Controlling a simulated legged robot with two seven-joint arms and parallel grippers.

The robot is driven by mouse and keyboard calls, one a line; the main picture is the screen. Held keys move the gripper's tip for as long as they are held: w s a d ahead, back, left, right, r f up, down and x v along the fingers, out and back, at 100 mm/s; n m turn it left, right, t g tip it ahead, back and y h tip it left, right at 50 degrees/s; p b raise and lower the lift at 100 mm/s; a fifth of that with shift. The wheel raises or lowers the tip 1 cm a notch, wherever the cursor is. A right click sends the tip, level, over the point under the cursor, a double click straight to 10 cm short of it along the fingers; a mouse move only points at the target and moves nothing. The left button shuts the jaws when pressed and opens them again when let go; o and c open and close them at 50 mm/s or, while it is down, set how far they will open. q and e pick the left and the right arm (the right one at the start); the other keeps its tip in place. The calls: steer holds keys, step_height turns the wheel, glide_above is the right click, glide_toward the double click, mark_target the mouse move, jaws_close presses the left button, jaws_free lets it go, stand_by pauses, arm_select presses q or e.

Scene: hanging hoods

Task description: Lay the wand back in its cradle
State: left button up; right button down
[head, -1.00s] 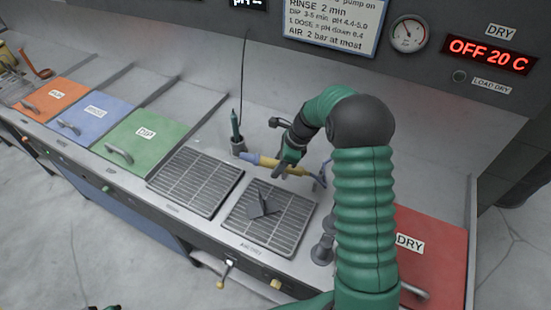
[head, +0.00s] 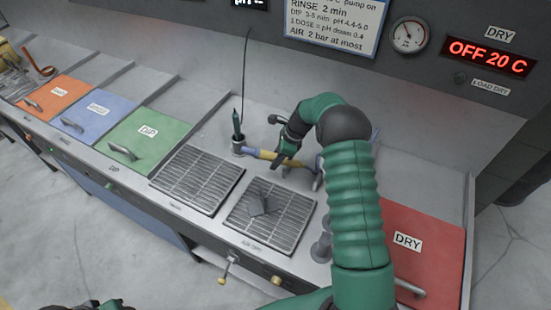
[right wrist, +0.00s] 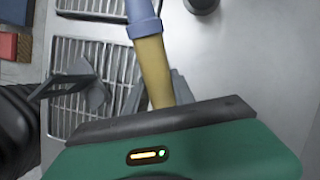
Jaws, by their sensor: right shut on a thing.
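The wand (head: 266,156) is yellow with a blue collar at its left end. It also shows in the right wrist view (right wrist: 154,68), running up from my gripper to the blue collar. My right gripper (head: 284,157) is shut on the wand's yellow part and holds it lengthwise above the rear of the counter. A blue-grey forked piece (head: 317,180) stands at the wand's right end, partly behind my arm; it looks like the cradle. I cannot tell whether the wand touches it. Part of my left arm shows at the bottom edge; its jaws are unclear.
A holder (head: 238,150) with a dark green pointed tool stands by the wand's left end. A grey angled piece (head: 259,204) lies on the right grille (head: 290,235). Another grille (head: 196,180) is to its left. A red DRY lid (head: 435,250) is at right.

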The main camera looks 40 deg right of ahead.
steer(key=shift+d+f, duration=0.2)
steer(key=shift+f, duration=0.35)
steer(key=c, duration=1.1)
jaws_free()
steer(key=shift+a, duration=0.1)
steer(key=shift+o, duration=0.2)
steer(key=v, duration=1.2)
steer(key=shift+w+a+r+b, duration=0.1)
steer(key=shift+a+r+b, duration=0.1)
steer(key=shift+r+b, duration=0.2)
steer(key=s+a+f+n+h, duration=0.2)
steer(key=s+a+n+h, duration=0.1)
steer(key=s+a+n, duration=1.6)
steer(key=a+n, duration=0.4)
steer(key=n, duration=0.3)
steer(key=shift+s+f+h, duration=0.3)
steer(key=shift+s+f, duration=0.1)
